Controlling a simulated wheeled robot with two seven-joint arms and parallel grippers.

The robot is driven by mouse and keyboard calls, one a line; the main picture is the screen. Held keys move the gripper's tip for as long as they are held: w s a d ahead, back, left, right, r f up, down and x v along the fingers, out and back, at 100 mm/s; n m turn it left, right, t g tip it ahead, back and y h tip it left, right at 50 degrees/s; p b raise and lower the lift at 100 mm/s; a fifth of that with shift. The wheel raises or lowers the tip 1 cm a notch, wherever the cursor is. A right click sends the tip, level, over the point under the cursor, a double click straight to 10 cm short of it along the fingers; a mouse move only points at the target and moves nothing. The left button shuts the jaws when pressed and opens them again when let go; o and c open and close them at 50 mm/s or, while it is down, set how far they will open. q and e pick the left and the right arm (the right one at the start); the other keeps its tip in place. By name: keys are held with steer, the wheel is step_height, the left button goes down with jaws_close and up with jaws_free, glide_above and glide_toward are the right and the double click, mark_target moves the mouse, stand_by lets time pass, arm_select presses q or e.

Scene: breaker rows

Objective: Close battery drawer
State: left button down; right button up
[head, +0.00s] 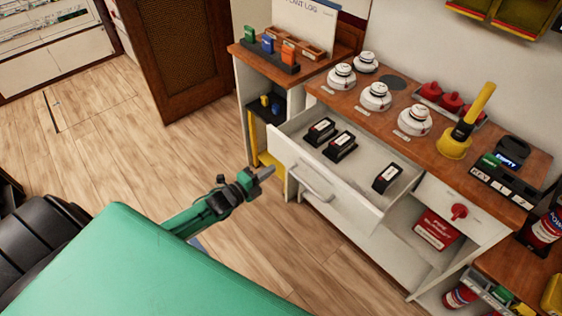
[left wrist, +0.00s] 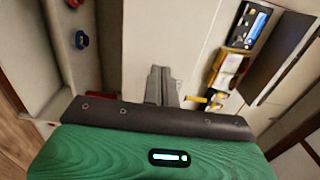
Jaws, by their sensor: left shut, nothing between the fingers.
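The battery drawer (head: 330,193) is white and stands pulled out from the wooden-topped counter, with a pale bar handle (head: 313,185) on its front. Several black blocks with white labels, such as one black block (head: 340,146), stand inside it. My left gripper (head: 268,172) is shut and empty. In the head view it appears just left of the drawer front, by its left end; I cannot tell whether they touch. The left wrist view shows its closed fingers (left wrist: 162,84) before a pale panel. My right gripper is not in view.
The counter top (head: 388,118) holds several white round detectors and a yellow-handled tool (head: 468,120). A smaller closed drawer with a red knob (head: 459,211) is at the right. The wooden floor (head: 110,150) is clear at the left.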

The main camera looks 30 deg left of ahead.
mark_target(288, 158)
arm_select(q)
steer(key=x, duration=0.3)
steer(key=shift+w+d, duration=0.15)
steer(key=shift+w, duration=0.25)
steer(key=shift+w+d+p, duration=0.25)
steer(key=shift+w+p, duration=0.1)
steer(key=shift+w, duration=0.25)
steer(key=shift+w+d, duration=0.1)
steer(key=shift+w, duration=0.15)
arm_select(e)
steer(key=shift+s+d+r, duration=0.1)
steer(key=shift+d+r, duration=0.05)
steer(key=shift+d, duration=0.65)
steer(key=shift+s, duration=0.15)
